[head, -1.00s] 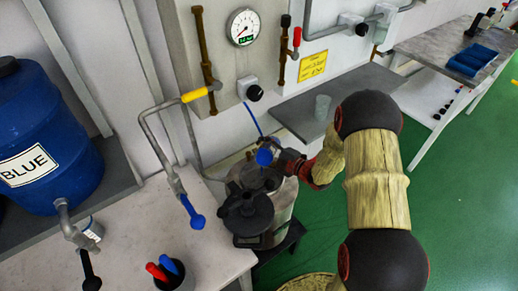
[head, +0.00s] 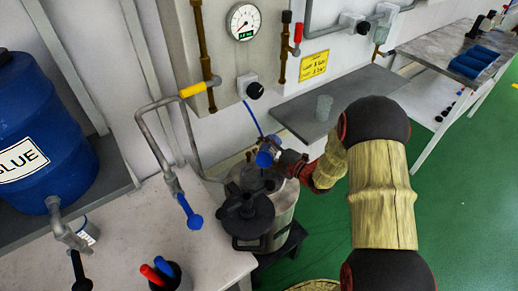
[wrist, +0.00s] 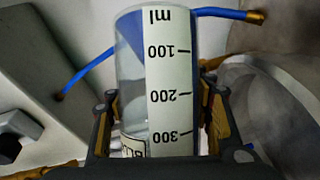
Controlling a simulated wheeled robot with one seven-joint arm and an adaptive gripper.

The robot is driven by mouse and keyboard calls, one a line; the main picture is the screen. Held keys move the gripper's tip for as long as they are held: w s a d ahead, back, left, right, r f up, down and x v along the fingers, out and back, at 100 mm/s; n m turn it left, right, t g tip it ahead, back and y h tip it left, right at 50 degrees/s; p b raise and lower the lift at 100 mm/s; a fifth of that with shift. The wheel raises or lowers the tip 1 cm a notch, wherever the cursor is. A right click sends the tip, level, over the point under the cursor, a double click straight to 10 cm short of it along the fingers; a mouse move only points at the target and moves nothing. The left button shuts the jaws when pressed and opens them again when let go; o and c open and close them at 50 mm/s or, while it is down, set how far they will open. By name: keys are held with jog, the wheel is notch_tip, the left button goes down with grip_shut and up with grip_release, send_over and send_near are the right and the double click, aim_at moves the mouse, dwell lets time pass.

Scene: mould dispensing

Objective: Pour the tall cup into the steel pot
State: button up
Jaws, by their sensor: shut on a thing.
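My gripper (head: 277,160) is shut on the tall cup (head: 266,153), a clear vessel that looks tilted in the head view. In the wrist view the cup (wrist: 128,100) shows between the fingers with a white ml scale, its numbers upside down. Blue shows through its upper left wall; I cannot tell whether this is liquid or the hose behind. The steel pot (head: 284,214) stands below the gripper, with a black fitting (head: 246,212) at its front left. The cup is above the pot's back part. The pot's opening is mostly hidden, and no stream is visible.
A blue hose (wrist: 218,13) passes behind the cup. A pipe with a blue-tipped tap (head: 190,212) hangs left of the pot. A blue barrel (head: 45,125) is at left. Green floor lies open at right.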

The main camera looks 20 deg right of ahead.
aim_at(261, 146)
jog(key=shift+r+n+b, duration=0.15)
jog(key=shift+n+b, duration=0.25)
jog(key=shift+b, duration=0.4)
jog(key=shift+s+a+r+n+t+y, duration=0.15)
jog(key=shift+s+a+r+n+t, duration=0.2)
jog(key=shift+r+n, duration=0.4)
jog(key=shift+s+a+r+n+t+y, duration=0.15)
jog(key=shift+r+n+t, duration=0.35)
jog(key=shift+n, duration=0.45)
jog(key=shift+d, duration=0.1)
jog(key=shift+n, duration=0.3)
jog(key=shift+n, duration=0.4)
dwell(4.7)
